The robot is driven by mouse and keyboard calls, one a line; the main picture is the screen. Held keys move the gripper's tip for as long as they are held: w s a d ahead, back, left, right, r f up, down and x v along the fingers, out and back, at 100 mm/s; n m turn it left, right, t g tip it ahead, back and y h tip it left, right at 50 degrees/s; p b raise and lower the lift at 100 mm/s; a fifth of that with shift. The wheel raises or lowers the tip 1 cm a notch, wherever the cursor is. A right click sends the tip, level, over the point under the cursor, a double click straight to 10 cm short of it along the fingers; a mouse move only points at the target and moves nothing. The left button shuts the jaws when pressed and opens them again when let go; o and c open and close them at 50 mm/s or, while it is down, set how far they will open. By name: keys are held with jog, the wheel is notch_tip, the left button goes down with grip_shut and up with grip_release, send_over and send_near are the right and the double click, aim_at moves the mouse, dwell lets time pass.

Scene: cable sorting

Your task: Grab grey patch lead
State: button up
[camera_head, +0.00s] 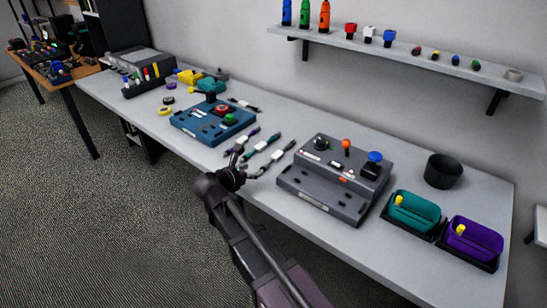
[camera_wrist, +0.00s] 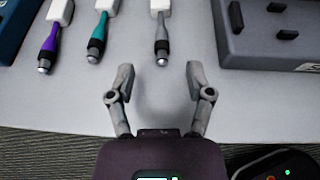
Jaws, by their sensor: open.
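The grey patch lead (camera_wrist: 161,27) lies on the pale bench with a white sleeve and a metal tip that points toward me in the wrist view. It also shows in the head view (camera_head: 277,155), right of the other leads. My gripper (camera_wrist: 159,78) is open and empty. Its two fingers stand left and right of the line of the grey lead, with the metal tip just ahead, between and slightly beyond the fingertips. In the head view my gripper (camera_head: 241,162) is at the bench's front edge, near the lead's close end.
A teal lead (camera_wrist: 97,35) and a purple lead (camera_wrist: 50,38) lie left of the grey one. A grey control box (camera_head: 325,190) stands close on the right, a blue box (camera_head: 190,125) on the left. Teal (camera_head: 415,210) and purple (camera_head: 474,238) bins stand far right.

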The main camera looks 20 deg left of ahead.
aim_at(265, 165)
jog(key=shift+b+x, duration=0.35)
jog(key=shift+x, duration=1.1)
jog(key=shift+b+x, duration=0.9)
jog(key=shift+x, duration=1.7)
jog(key=shift+r, duration=0.1)
grip_shut()
